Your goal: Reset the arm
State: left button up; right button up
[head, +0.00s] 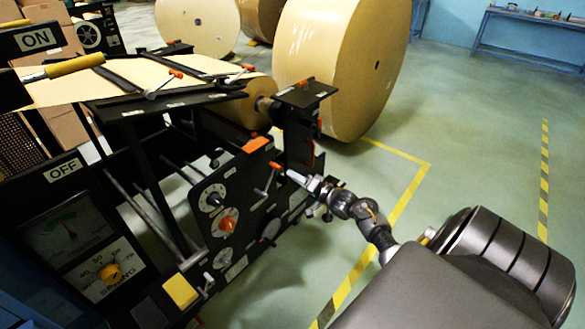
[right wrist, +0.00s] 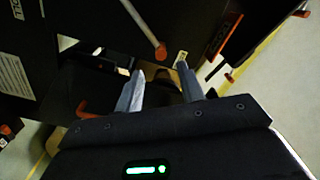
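My right arm comes in from the lower right in the head view. Its gripper (head: 298,178) is beside the right end of the black machine (head: 175,215), close to an orange-tipped lever (head: 268,178). In the right wrist view, the two grey fingers of my right gripper (right wrist: 160,78) stand apart with a gap between them. I see nothing held in that gap. An orange-tipped lever (right wrist: 160,50) is just beyond the fingers; I cannot tell if they touch anything. My left gripper is not in view.
The machine carries a kraft roll (head: 245,105), dials and an orange knob (head: 228,224). A large kraft roll (head: 345,65) stands behind it. A blue table (head: 530,35) is at the back right. The green floor (head: 480,140) at right is clear, with yellow lines.

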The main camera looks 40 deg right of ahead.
dwell(0.4)
